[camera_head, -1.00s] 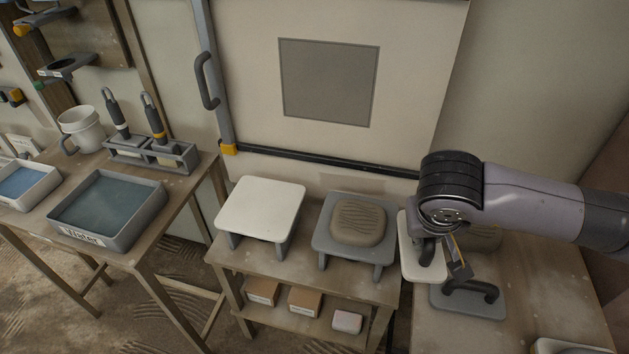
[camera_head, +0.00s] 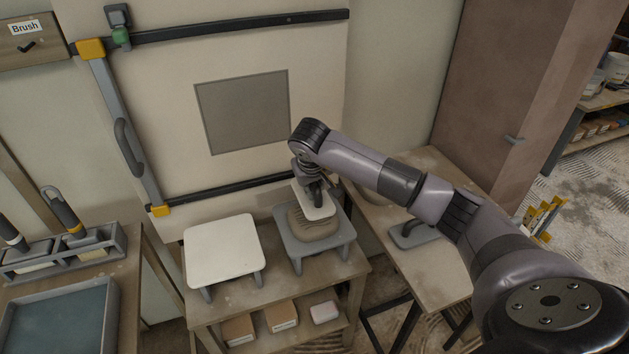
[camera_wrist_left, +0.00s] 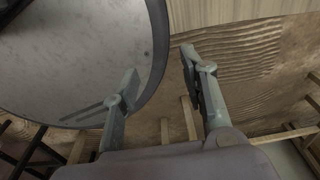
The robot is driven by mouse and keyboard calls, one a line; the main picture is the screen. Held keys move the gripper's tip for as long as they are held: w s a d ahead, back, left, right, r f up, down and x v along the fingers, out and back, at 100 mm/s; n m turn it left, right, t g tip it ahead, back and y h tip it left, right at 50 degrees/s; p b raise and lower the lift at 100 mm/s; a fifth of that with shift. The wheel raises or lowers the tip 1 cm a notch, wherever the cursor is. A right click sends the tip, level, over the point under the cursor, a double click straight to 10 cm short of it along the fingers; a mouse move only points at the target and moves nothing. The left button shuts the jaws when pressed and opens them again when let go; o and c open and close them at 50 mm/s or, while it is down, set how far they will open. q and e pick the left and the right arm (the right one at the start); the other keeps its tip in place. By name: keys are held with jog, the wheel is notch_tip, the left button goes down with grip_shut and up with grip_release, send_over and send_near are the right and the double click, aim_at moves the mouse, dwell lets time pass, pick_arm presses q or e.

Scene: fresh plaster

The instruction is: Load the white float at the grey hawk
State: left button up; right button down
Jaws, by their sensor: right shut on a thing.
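My right gripper (camera_head: 313,188) is shut on the white float (camera_head: 320,208), a pale flat plate held by its dark handle. The float is over the brown plaster mound (camera_head: 312,230) on the grey hawk (camera_head: 286,240); I cannot tell whether it touches the mound. The grey hawk stands on short legs on the wooden stand, and the arm and float hide part of the mound. My left gripper (camera_wrist_left: 162,90) shows only in the left wrist view, open and empty, its fingers well apart above the floor.
A white hawk (camera_head: 222,250) stands left of the grey one. A grey float (camera_head: 412,235) lies on the right table. The wall board with a grey square (camera_head: 245,110) rises behind. A water tray (camera_head: 60,320) and brush holder (camera_head: 65,250) are at left.

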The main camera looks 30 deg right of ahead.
aim_at(315, 206)
jog(key=shift+d+f, duration=0.25)
jog(key=shift+f, duration=0.05)
jog(key=f+b, duration=0.3)
jog(key=f, duration=0.1)
jog(key=shift+a+f, duration=0.1)
jog(key=shift+a, duration=0.1)
pick_arm(q)
jog(key=shift+a+f+b, duration=0.2)
jog(key=shift+a+f, duration=0.05)
jog(key=shift+f, duration=0.45)
jog(key=shift+a+f+b, duration=0.2)
jog(key=shift+f, duration=0.55)
jog(key=shift+a+f+b, duration=0.2)
jog(key=shift+a+f, duration=0.05)
jog(key=shift+f, duration=0.45)
pick_arm(e)
jog(key=shift+f, duration=0.65)
pick_arm(q)
jog(key=shift+d, duration=0.25)
jog(key=shift+a+f+b, duration=0.1)
jog(key=shift+f+b, duration=0.3)
jog(key=shift+b, duration=0.05)
pick_arm(e)
jog(key=shift+f, duration=0.65)
